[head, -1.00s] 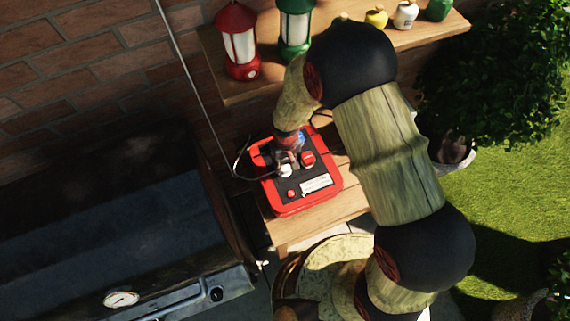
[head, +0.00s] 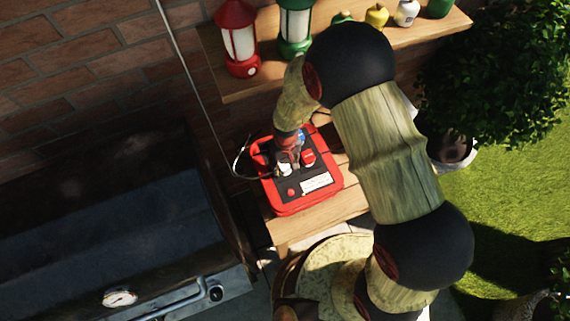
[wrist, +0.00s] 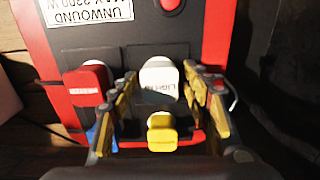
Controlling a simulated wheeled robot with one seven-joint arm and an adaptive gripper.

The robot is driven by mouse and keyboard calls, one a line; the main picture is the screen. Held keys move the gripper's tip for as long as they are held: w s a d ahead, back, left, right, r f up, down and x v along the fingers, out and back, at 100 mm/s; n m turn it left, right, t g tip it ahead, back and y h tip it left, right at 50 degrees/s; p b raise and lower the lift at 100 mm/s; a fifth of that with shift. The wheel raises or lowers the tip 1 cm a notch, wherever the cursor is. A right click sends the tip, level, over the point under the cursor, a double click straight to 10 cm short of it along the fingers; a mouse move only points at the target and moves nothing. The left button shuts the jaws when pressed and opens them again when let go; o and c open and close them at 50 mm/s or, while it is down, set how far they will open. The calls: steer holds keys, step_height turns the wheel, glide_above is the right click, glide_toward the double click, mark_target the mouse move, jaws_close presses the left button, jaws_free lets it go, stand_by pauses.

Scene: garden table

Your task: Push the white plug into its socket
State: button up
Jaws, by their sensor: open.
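The white plug (wrist: 158,78), lettered on its face, is at the black top panel of the red box (head: 333,190). It also shows in the head view (head: 285,170). My gripper (wrist: 160,80) is open, with one finger on each side of the white plug. I cannot tell whether the fingers touch it. The socket face under the plug is hidden, so how deep the plug sits cannot be told. A red plug (wrist: 86,85) is beside it, left in the wrist view.
The box stands on a wooden table (head: 320,222). A dark cable (head: 243,172) loops beside it. A dark grill (head: 110,230) is on the left. A shelf (head: 340,62) behind holds a red lantern (head: 238,45), a green lantern (head: 295,30) and small jars.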

steer(key=shift+o, duration=0.3)
step_height(320, 180, up, 8)
steer(key=shift+f, duration=0.25)
stand_by(0.7)
steer(key=s+d+r+m+t+b, duration=0.1)
steer(key=s+d+r+t+b, duration=0.1)
steer(key=s+d+r, duration=0.2)
steer(key=s+d+r+m+t+b, duration=0.1)
steer(key=s+d+r, duration=0.4)
steer(key=d+r, duration=0.5)
steer(key=s+d+r+m+t+b, duration=0.2)
steer(key=s+d+r+b, duration=0.3)
steer(key=r, duration=0.8)
steer(key=shift+s+d+r+m+t, duration=0.15)
steer(key=shift+s+d+m+t, duration=0.15)
steer(key=shift+d+m, duration=0.6)
steer(key=shift+d+n, duration=0.25)
steer(key=shift+n, duration=0.05)
